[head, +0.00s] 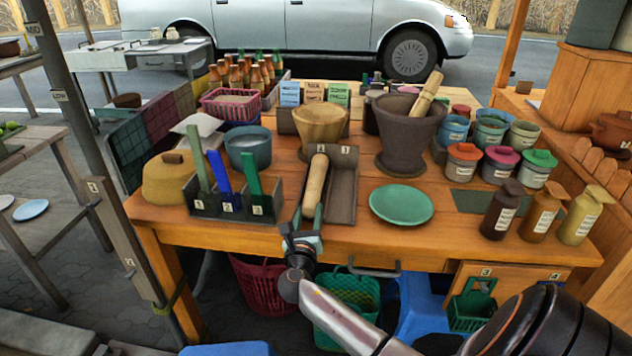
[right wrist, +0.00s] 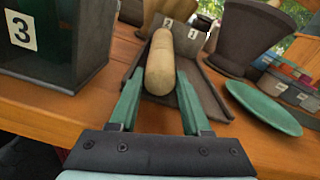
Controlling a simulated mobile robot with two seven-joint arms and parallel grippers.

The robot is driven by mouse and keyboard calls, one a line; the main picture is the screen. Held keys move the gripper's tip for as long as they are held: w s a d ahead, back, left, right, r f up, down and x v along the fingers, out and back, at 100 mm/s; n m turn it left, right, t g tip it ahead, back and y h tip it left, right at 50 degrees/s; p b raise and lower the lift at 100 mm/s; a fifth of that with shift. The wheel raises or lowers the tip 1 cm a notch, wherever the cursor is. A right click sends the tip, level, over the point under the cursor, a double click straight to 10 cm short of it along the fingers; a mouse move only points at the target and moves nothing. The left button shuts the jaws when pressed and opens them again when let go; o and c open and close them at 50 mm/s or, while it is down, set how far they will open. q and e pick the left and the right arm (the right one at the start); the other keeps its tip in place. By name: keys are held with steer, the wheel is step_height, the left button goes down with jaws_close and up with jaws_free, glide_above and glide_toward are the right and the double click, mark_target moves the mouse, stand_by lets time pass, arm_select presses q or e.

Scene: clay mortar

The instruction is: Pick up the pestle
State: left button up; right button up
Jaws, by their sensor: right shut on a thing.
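In the right wrist view, the pestle (right wrist: 160,60) points away from me between the two green fingers (right wrist: 160,92). Whether it still touches the tray is hard to tell. A second wooden stick (head: 428,92) leans in the dark clay mortar (head: 404,140) at the back. My left gripper is not in view.
A compartment box (head: 230,207) with coloured strips stands left of the tray. A green plate (head: 401,205) lies right of it. A wooden bowl (head: 320,125) stands behind. Lidded jars and bottles (head: 545,212) fill the right side. The table's front edge is mostly bare.

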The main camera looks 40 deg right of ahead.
jaws_close()
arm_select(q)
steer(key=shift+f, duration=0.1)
arm_select(e)
steer(key=shift+r, duration=0.1)
